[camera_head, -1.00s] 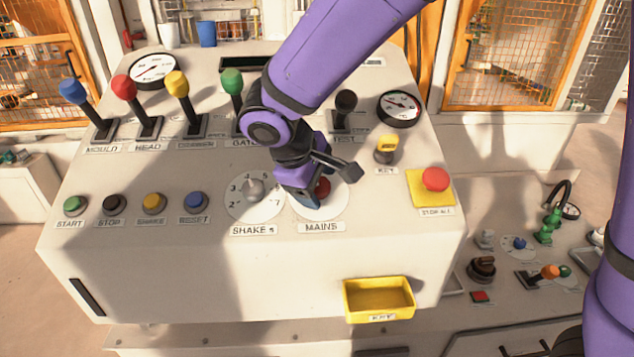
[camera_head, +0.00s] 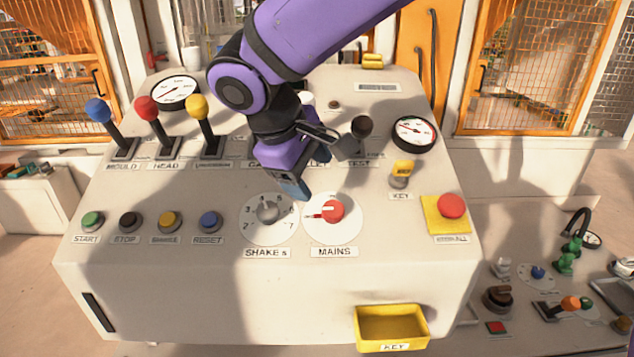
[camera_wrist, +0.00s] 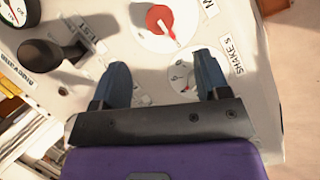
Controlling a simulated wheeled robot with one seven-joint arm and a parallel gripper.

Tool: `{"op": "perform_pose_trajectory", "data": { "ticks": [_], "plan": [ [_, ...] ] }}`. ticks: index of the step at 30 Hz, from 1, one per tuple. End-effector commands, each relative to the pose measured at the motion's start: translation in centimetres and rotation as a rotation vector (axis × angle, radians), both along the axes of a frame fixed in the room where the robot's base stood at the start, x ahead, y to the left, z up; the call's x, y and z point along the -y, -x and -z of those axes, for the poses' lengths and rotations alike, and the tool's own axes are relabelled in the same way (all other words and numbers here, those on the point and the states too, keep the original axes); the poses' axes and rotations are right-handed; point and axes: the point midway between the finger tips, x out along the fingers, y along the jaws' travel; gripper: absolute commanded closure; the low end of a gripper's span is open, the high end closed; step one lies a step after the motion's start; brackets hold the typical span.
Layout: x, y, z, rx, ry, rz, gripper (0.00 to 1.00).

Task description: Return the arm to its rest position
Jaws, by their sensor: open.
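My purple arm reaches in from the top right in the head view. My gripper (camera_head: 294,186) hangs over the console, behind and above the SHAKE s dial (camera_head: 268,212) and the red MAINS knob (camera_head: 333,211). In the wrist view the two blue fingers of my gripper (camera_wrist: 163,82) are spread apart with nothing between them. The MAINS knob (camera_wrist: 159,19) lies beyond the fingers there, apart from them. Its pointer is turned to the left in the head view. My arm hides the green lever and part of its label.
The blue lever (camera_head: 97,110), red lever (camera_head: 147,108) and yellow lever (camera_head: 197,107) stand at the left. The black TEST lever (camera_head: 362,127) stands close to the right of my gripper. A yellow key (camera_head: 402,171), a stop button (camera_head: 451,205) and a yellow tray (camera_head: 391,324) are further right and in front.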

Motion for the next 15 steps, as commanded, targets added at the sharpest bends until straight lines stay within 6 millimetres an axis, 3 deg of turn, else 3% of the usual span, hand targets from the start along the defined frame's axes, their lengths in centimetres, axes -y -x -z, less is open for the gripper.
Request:
{"op": "perform_pose_trajectory", "data": {
  "ticks": [11, 15],
  "plan": [
    [-0.1, 0.1, -0.3, 0.0, 0.0, 0.001, 0.31],
    [1.5, 0.1, -0.9, 0.005, -0.02, 0.034, 0.31]
  ]
}}
